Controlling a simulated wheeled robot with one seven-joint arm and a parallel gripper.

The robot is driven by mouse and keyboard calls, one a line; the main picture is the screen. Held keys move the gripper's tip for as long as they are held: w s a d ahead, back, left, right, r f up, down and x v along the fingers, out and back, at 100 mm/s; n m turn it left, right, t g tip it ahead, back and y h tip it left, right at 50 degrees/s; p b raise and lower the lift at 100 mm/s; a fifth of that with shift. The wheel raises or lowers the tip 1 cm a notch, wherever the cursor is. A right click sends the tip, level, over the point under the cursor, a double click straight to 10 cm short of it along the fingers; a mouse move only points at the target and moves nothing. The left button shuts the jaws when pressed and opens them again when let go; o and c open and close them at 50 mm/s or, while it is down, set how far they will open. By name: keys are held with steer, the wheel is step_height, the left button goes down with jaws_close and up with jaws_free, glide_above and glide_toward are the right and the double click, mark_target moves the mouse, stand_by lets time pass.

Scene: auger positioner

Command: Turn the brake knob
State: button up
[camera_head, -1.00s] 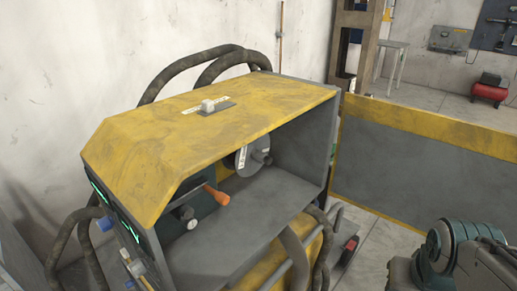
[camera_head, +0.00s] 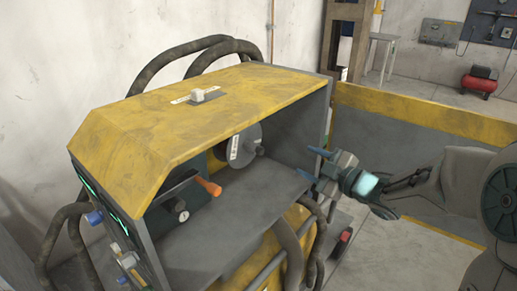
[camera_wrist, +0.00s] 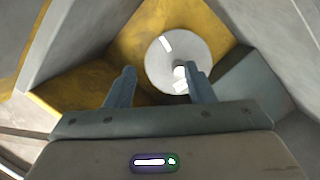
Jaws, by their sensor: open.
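A grey disc (camera_head: 242,147) with a pale label is mounted inside the open-sided yellow and grey machine. A small grey knob (camera_head: 260,150), apparently the brake knob, sticks out from the disc's middle. In the wrist view the disc (camera_wrist: 160,52) is ahead, with the knob (camera_wrist: 180,74) close to the right finger in the picture and partly hidden by it. My gripper (camera_head: 311,164) is open and empty at the right edge of the machine's opening, to the right of the knob. In the wrist view its two fingers (camera_wrist: 160,69) point toward the disc, apart from it.
Thick hoses (camera_head: 290,240) run below the opening.

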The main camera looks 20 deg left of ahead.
mark_target(258, 150)
steer(key=a+n+g+y, duration=0.1)
steer(key=a, duration=0.4)
steer(key=w+a+n+g+y+p, duration=0.1)
steer(key=a, duration=0.4)
steer(key=w+a+n+y+p, duration=0.1)
steer(key=a, duration=0.4)
steer(key=shift+a+g, duration=0.25)
steer(key=shift+g, duration=0.15)
steer(key=c, duration=1)
